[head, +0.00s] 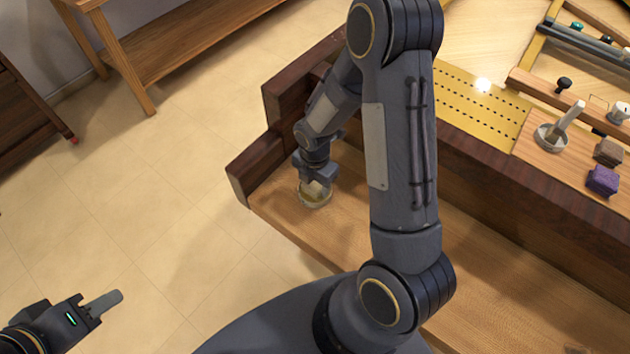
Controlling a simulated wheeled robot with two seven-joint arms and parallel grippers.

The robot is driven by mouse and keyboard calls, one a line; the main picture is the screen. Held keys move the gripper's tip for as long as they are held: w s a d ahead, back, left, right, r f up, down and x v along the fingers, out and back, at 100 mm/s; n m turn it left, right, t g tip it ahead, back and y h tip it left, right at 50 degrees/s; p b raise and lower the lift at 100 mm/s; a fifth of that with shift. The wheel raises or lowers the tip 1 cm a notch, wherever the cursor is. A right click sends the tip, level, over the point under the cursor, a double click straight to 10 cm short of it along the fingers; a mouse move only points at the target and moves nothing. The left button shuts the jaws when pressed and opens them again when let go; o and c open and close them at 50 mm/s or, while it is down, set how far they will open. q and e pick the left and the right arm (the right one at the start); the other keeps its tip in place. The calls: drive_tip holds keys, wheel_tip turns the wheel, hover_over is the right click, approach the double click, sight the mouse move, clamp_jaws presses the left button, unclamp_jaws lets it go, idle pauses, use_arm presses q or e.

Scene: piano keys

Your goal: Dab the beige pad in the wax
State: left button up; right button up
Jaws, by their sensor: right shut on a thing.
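A small round dish (315,203) with a pale, wax-like content sits on the wooden ledge near its left end. My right gripper (317,180) points down over the dish. It is shut on a small beige pad (314,188), which shows as a light patch at the fingertips, low in or just above the dish. I cannot tell whether the pad touches the wax. My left gripper (103,303) is at the lower left above the floor, away from the ledge. Its fingers overlap in this view, so its opening is unclear.
On the raised deck at right stand a bowl with a pestle-like stick (552,135), a brown block (608,152) and a purple block (603,181). A yellow perforated strip (480,105) lies behind. My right arm hides part of the ledge. The floor at left is clear.

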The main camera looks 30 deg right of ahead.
sight(314, 183)
drive_tip(key=shift+r+p, duration=2.35)
drive_tip(key=shift+r, duration=1.05)
drive_tip(key=shift+w, duration=0.1)
drive_tip(key=m, duration=0.3)
drive_tip(key=w+a+r+m, duration=0.1)
drive_tip(key=m, duration=0.1)
drive_tip(key=w+a+r+m, duration=0.3)
drive_tip(key=r+m, duration=0.1)
drive_tip(key=m, duration=1.3)
drive_tip(key=shift+a+m, duration=0.3)
